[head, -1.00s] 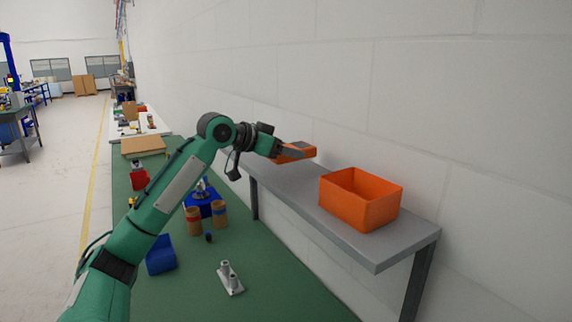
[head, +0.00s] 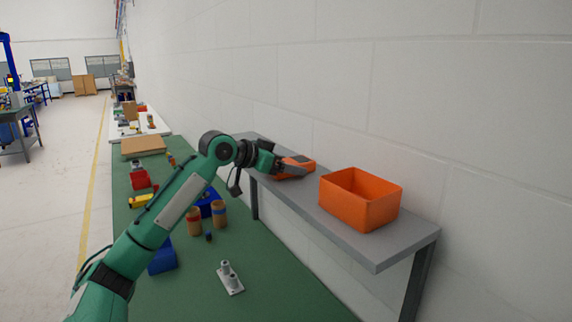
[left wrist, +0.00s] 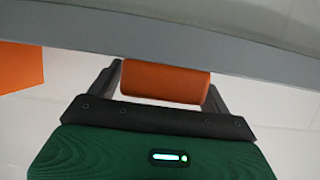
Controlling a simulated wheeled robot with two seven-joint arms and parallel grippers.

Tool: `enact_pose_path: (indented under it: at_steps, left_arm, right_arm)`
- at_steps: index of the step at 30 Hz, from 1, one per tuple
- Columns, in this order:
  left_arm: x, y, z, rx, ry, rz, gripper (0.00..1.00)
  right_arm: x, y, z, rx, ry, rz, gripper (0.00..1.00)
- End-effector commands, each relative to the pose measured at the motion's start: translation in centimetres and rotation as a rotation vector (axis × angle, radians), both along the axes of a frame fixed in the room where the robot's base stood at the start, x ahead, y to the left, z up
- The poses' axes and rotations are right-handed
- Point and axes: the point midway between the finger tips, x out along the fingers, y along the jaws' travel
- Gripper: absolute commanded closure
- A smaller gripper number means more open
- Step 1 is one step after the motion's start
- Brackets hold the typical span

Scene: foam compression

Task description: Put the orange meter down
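My left gripper (head: 291,168) is over the grey shelf (head: 372,253) on the wall. Its fingers are on either side of the orange meter (head: 299,161), which has a dark grey patch on top. In the left wrist view the meter (left wrist: 165,82) fills the space between the two fingers, so the gripper is shut on it. The meter is at or just above the shelf's surface; I cannot tell whether it touches. The fingers hide part of it. My right gripper is not in view.
An open orange bin (head: 345,207) stands on the shelf to the right of the meter, with a bare strip between them. Below, the green bench (head: 265,280) carries brown cylinders (head: 194,221), blue parts and a grey metal fitting (head: 229,277). The wall is close behind.

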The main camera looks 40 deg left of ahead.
Motion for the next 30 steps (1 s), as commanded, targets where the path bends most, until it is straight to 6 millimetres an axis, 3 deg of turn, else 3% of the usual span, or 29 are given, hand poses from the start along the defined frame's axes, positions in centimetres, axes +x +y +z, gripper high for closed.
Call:
enact_pose_path:
  at_steps: [13, 30]
  left_arm:
    - [-0.7, 0.3, 0.2, 0.002, 0.000, 0.001, 0.17]
    - [-9.2, 2.7, 3.9, 0.000, -0.001, 0.001, 0.17]
  right_arm:
    - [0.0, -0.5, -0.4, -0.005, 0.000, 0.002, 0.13]
    - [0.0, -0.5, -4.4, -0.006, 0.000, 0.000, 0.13]
